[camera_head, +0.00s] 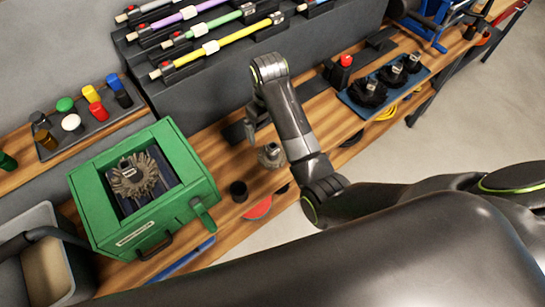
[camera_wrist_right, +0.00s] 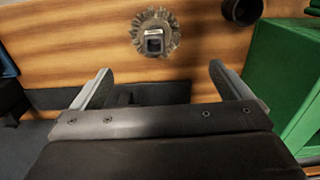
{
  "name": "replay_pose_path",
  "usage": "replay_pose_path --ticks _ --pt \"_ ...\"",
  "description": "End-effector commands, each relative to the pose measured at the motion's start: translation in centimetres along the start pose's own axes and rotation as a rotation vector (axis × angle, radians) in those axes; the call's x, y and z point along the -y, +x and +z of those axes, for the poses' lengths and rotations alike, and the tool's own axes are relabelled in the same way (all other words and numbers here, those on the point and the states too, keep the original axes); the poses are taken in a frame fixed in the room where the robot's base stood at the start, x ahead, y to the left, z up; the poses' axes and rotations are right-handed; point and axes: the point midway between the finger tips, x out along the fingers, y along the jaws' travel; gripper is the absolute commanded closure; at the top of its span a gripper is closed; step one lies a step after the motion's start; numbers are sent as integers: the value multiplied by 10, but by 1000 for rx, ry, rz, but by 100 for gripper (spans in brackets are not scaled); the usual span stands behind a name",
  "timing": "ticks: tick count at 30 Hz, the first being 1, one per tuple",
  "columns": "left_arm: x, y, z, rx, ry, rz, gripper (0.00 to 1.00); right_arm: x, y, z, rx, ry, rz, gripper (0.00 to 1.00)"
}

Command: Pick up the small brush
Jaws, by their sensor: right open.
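A small round brush (camera_head: 271,155) with grey-brown bristles and a metal hub stands on the wooden bench, right of the green box. It also shows in the right wrist view (camera_wrist_right: 155,34), just beyond the fingertips and roughly centred between them. My right gripper (camera_wrist_right: 160,72) is open, with nothing between its fingers. In the head view the right gripper (camera_head: 257,122) hangs over the bench just behind the brush, partly hidden by its own wrist. My left gripper is not in view.
A black cup (camera_head: 238,191) stands near the brush, beside the green box (camera_head: 190,165) that holds a larger brush (camera_head: 138,178). A blue tray (camera_head: 350,101) with three dark brushes lies to the right. Coloured rods (camera_head: 216,44) rest on the raised rack behind.

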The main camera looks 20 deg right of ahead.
Motion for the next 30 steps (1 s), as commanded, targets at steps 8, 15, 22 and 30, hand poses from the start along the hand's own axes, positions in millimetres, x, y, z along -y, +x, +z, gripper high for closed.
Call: replay_pose_path --ticks 8,15,22,30 --pt "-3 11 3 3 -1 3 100 0 58 2 6 1 -2 2" --pt "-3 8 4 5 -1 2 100 -1 96 1 1 1 0 2" --pt "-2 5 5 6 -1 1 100 -2 108 1 0 1 0 2" --pt "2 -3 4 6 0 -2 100 -9 140 3 1 1 1 2"
